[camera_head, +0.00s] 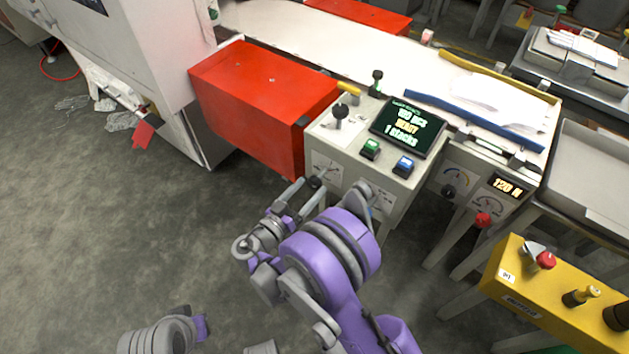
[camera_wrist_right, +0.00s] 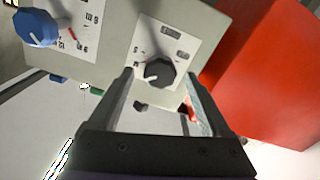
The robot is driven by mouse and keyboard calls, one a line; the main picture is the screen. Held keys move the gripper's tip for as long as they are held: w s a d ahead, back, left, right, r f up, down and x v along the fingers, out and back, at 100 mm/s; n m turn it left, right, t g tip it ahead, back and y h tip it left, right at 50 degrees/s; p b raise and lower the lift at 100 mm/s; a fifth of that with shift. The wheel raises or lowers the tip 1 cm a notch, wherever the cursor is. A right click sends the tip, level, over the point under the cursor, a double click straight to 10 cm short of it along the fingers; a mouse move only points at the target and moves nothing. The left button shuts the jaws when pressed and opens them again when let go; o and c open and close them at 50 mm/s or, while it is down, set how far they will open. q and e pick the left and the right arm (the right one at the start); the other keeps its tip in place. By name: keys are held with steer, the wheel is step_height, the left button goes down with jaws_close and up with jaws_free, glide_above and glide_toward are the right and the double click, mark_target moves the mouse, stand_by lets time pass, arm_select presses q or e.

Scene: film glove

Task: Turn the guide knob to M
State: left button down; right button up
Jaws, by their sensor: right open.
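A black knob (camera_wrist_right: 160,73) with a white pointer sits on a white label plate on the control box's front panel. The pointer points left in the right wrist view; its small letters are too blurred to read surely. The knob also shows in the head view (camera_head: 315,182), low on the front panel. My right gripper (camera_wrist_right: 158,82) is open, with its fingertips on either side of the black knob; I cannot tell whether they touch it. In the head view my right gripper (camera_head: 306,194) reaches the panel's lower left. My left gripper's fingers are not seen.
A blue knob (camera_wrist_right: 36,27) on a numbered dial is beside it on the same panel. A red housing (camera_head: 262,100) stands close left of the control box. Green (camera_head: 370,149) and blue (camera_head: 403,166) buttons and a screen (camera_head: 408,127) are on top. A yellow box (camera_head: 560,300) stands at lower right.

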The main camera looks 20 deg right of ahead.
steer(key=v, duration=0.7)
stand_by(0.4)
